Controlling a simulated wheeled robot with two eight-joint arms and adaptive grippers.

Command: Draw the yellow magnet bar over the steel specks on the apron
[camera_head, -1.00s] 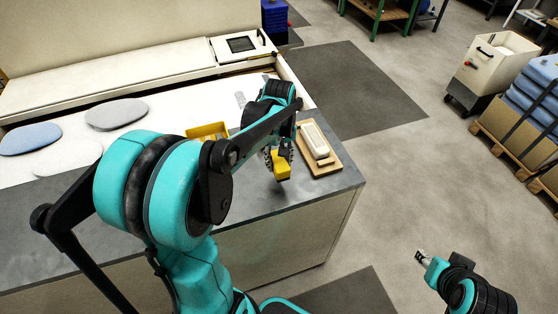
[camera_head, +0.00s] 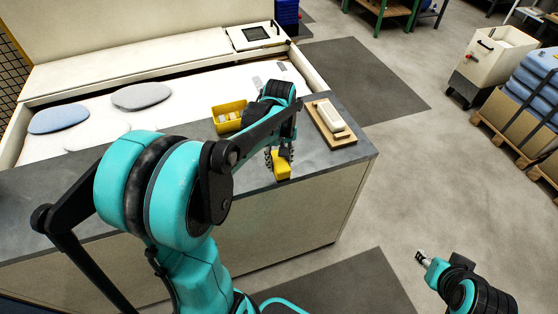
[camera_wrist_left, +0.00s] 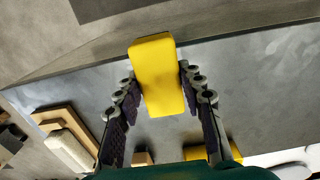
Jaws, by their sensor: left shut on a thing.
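My left gripper (camera_head: 281,156) is shut on the yellow magnet bar (camera_head: 283,166), over the front part of the dark grey apron (camera_head: 352,104). In the left wrist view the bar (camera_wrist_left: 157,76) sits between the two dark fingers (camera_wrist_left: 158,92) and sticks out past their tips. I cannot tell whether its underside touches the apron (camera_wrist_left: 260,85). I cannot make out any steel specks. My right gripper (camera_head: 421,257) is at the lower right, over the floor and away from the apron; its fingers are too small to judge.
A wooden board (camera_head: 321,128) with a white block (camera_head: 330,117) lies right of my left gripper. A yellow bin (camera_head: 228,124) stands behind it to the left. Grey and blue round pads (camera_head: 141,96) lie on the white bed. The apron's front edge is close to the bar.

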